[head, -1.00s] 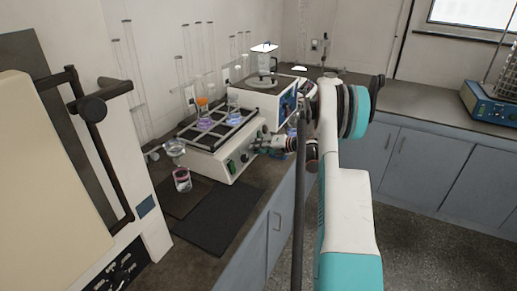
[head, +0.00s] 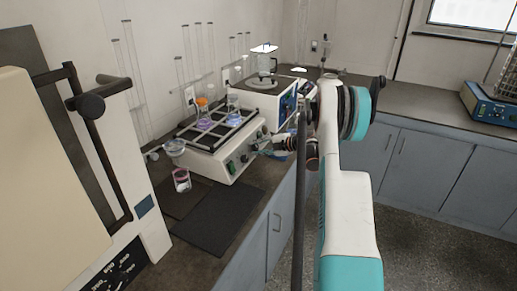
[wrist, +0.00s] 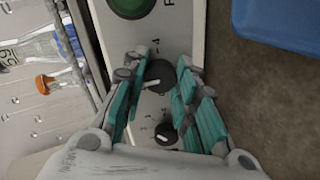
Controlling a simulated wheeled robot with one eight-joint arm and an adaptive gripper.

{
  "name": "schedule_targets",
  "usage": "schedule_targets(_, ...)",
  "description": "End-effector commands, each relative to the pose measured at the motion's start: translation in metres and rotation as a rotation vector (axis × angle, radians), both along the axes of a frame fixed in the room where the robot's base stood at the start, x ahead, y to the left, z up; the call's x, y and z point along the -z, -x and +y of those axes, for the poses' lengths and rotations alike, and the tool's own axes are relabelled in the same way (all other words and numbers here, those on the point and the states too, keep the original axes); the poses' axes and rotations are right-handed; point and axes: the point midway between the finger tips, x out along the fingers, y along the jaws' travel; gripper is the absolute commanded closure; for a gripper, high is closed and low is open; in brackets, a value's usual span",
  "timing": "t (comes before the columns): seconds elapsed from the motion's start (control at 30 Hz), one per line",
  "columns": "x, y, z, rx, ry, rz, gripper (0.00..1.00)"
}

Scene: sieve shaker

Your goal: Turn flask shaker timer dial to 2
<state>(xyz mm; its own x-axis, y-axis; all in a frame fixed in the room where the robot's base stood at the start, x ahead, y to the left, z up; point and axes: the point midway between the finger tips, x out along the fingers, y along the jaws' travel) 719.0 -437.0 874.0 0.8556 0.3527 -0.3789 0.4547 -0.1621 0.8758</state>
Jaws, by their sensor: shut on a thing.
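The flask shaker (head: 217,160) is a pale box with a rack of flasks on top. In the head view my gripper (head: 257,147) is at the right end of its front panel. In the wrist view two black dials show on the panel, each with a white pointer line. My gripper (wrist: 158,76) is shut with its teal fingers on both sides of the dial (wrist: 160,75) nearer the green button. The other dial (wrist: 166,133) lies between the finger bases. A "4" is readable by the gripped dial; its other marks are mostly hidden. Its pointer points left and slightly down.
A green button (wrist: 132,5) is beyond the fingertips. Flasks stand on the shaker's rack (head: 193,135). A white device with a blue panel (head: 262,98) stands behind.

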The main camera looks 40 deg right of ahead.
Motion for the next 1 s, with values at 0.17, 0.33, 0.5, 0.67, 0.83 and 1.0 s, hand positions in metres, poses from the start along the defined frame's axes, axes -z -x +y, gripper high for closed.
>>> schedule_targets(0.17,0.0004,0.0002,-0.0013,0.031,-0.069,0.029,0.97)
schedule_targets(0.33,0.0004,0.0003,-0.0014,0.045,-0.107,0.044,0.97)
schedule_targets(0.5,0.0005,0.0004,-0.0013,0.052,-0.122,0.051,0.97)
schedule_targets(0.67,0.0006,0.0004,-0.0013,0.052,-0.123,0.052,0.97)
schedule_targets(0.83,0.0006,0.0004,-0.0013,0.052,-0.123,0.052,0.97)
schedule_targets(1.0,0.0005,0.0004,-0.0010,0.051,-0.122,0.051,0.52)
